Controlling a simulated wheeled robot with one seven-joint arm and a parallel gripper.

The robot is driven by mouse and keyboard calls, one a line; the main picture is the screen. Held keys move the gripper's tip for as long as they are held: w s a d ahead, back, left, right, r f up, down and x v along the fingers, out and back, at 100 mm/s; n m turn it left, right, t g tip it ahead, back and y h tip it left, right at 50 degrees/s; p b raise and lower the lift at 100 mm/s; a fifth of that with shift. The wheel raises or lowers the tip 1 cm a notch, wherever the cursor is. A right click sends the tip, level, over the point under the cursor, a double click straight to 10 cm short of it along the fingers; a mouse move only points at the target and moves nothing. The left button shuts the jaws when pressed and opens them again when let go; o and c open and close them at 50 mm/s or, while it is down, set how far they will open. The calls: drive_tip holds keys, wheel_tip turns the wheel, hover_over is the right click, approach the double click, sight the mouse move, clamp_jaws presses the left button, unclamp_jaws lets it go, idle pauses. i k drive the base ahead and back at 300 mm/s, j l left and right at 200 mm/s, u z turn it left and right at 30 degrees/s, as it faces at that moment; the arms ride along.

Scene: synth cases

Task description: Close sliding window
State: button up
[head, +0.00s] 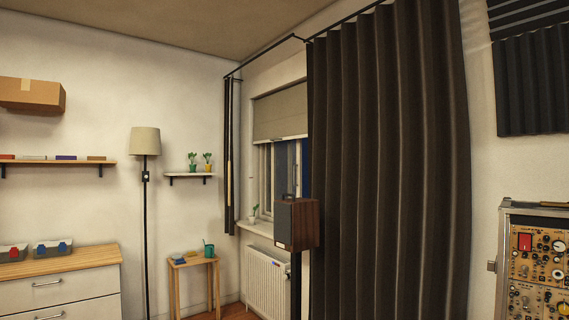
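The window (266,182) is in the wall recess at the middle of the head view, seen at a steep angle. A pale roller blind (280,115) covers its upper part. A large dark curtain (390,160) hides its right side, and a speaker covers part of its lower edge. I cannot tell from this angle whether the sliding pane is open or shut. No handle is clear to me. My gripper is not in view.
A wooden speaker (298,224) on a stand is before the window. A radiator (268,280) is under the sill (258,228), which bears a small plant. A small table (195,264), floor lamp (145,142) and drawer unit (60,275) are left; an electronics rack (535,260) is right.

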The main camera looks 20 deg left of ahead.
sight(286, 155)
drive_tip(key=i+j+u, duration=0.5)
drive_tip(key=i, duration=0.15)
drive_tip(key=i+j+u, duration=0.35)
drive_tip(key=i, duration=0.55)
drive_tip(key=i+u, duration=0.4)
drive_tip(key=i, duration=2.55)
drive_tip(key=i+z, duration=0.15)
drive_tip(key=i, duration=0.7)
drive_tip(key=i+j+z, duration=0.1)
drive_tip(key=i+j, duration=0.15)
drive_tip(key=i, duration=0.55)
